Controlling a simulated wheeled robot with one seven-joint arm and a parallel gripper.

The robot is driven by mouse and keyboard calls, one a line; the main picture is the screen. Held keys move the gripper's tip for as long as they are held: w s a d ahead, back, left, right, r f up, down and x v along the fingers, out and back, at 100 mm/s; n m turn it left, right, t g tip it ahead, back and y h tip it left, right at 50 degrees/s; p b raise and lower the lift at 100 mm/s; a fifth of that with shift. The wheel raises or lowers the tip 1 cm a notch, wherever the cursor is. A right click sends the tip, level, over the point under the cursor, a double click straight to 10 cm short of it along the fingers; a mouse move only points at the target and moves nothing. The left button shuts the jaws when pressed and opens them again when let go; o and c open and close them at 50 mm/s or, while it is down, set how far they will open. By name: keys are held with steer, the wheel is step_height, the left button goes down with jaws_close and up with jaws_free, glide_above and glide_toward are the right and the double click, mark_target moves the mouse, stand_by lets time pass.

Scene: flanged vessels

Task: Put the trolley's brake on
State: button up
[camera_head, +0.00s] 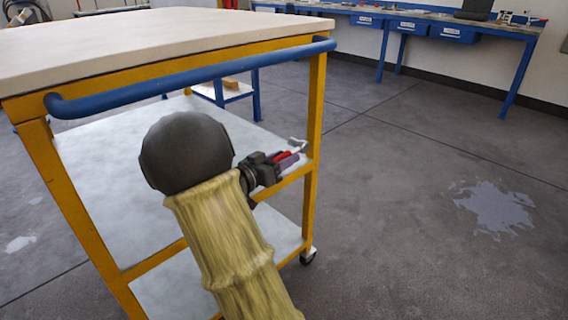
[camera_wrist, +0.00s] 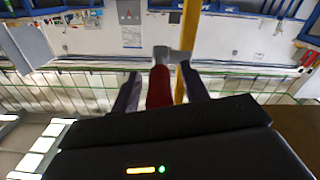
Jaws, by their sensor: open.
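The trolley (camera_head: 315,110) has a yellow frame, a pale top, lower shelves and a blue push handle (camera_head: 200,80). A red-gripped lever (camera_head: 282,155) with a grey end is by its right near post; I take it to be the brake lever. My gripper (camera_head: 291,158) is at this lever, below the handle. In the wrist view the red grip (camera_wrist: 159,88) lies between the two fingers of my open gripper (camera_wrist: 161,82), with gaps visible on both sides. The grey end of the lever (camera_wrist: 171,55) points toward the yellow post (camera_wrist: 190,30). One castor (camera_head: 307,257) shows under the right post.
A blue workbench (camera_head: 440,27) with blue bins stands along the back wall. A pale puddle-like patch (camera_head: 497,207) lies on the grey floor at right. The floor right of the trolley is otherwise clear. A small wooden block (camera_head: 230,83) shows behind the trolley.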

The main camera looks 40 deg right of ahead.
steer(key=shift+d, duration=0.3)
jaws_close()
steer(key=shift+f, duration=0.1)
